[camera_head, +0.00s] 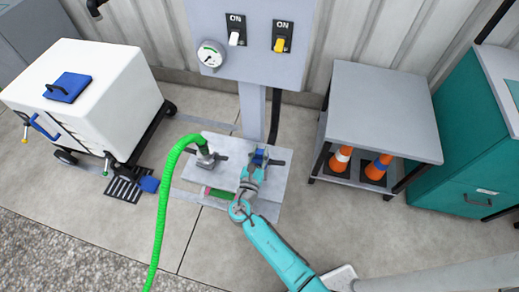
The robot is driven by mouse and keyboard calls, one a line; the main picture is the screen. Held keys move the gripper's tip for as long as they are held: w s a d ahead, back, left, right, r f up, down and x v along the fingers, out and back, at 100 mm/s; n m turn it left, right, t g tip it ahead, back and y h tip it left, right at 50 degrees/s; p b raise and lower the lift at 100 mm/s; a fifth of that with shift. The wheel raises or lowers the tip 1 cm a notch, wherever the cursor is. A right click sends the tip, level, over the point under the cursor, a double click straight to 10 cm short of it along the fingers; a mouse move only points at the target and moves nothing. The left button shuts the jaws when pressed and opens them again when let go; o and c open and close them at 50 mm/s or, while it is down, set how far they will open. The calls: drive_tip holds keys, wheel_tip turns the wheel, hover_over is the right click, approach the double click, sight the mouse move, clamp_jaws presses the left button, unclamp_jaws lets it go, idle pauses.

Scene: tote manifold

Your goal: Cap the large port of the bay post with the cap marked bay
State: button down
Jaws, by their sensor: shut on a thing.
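The bay post appears to be the grey box (250,72) on a column (252,112), with a pale plate (215,178) low in front of it. A green hose (165,190) ends in a grey fitting (207,155) at the plate's left. My gripper (258,160) is over the plate's right part, shut on a small blue piece (260,156). A dark lever (278,162) shows just right of it. The blue piece may be the cap; no marking is readable. My gripper and arm hide the port beneath, so I cannot tell whether the piece is seated.
A white tote (85,95) with a blue lid (70,86) stands on a wheeled cart at left. A grey table (380,110) with orange cones (378,167) on its shelf and a teal cabinet (470,150) stand at right. Open floor lies in front.

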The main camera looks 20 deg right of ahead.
sight(260, 159)
drive_tip(key=shift+f, duration=2.3)
drive_tip(key=c, duration=0.8)
unclamp_jaws()
drive_tip(key=shift+f, duration=0.1)
drive_tip(key=v, duration=1.2)
